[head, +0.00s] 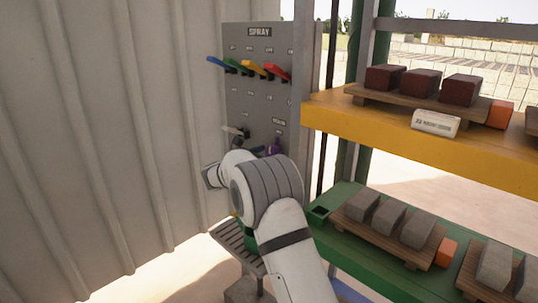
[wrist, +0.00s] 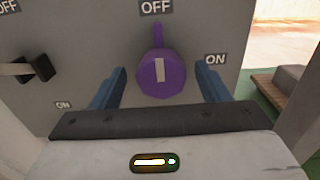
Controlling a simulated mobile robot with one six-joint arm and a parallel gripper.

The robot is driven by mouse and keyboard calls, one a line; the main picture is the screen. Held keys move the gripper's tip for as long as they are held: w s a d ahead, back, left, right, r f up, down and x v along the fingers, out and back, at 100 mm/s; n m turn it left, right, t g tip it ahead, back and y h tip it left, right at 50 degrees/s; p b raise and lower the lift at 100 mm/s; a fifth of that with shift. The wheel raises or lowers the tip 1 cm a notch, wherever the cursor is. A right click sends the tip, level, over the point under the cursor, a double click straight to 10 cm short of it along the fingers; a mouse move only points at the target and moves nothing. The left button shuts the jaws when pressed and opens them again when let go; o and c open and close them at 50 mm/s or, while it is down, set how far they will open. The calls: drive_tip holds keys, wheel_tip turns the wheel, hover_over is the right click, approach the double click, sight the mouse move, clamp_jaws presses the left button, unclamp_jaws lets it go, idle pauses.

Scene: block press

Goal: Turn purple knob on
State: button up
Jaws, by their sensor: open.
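The purple knob (wrist: 161,76) is on the grey panel (wrist: 100,30) in the wrist view. Its pointer tab points straight up at the OFF label (wrist: 156,7), and the white mark on its face is upright. An ON label (wrist: 216,59) is to its right. My gripper (wrist: 161,88) is open, with one blue finger on each side of the knob and a visible gap on both sides. In the head view a bit of the purple knob (head: 274,149) shows above my arm, which hides most of the gripper.
A black switch with a pale handle (wrist: 35,69) is left of the knob. Higher on the panel is a row of coloured levers (head: 248,69) under a SPRAY sign (head: 260,32). A rack with a yellow shelf (head: 390,133) and green shelf (head: 345,240) holding blocks stands close on the right.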

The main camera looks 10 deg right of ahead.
drive_tip(key=shift+c, duration=0.2)
drive_tip(key=c, duration=0.9)
drive_tip(key=shift+f+b, duration=0.1)
drive_tip(key=shift+b, duration=0.25)
drive_tip(key=m+b, duration=0.4)
drive_tip(key=shift+s+d+f, duration=0.1)
drive_tip(key=shift+f, duration=0.05)
drive_tip(key=m+b, duration=0.5)
drive_tip(key=shift+s+f+b, duration=0.1)
drive_tip(key=shift+b, duration=0.25)
drive_tip(key=shift+d+m+b, duration=0.1)
drive_tip(key=shift+m+b, duration=4.05)
drive_tip(key=shift+m, duration=0.25)
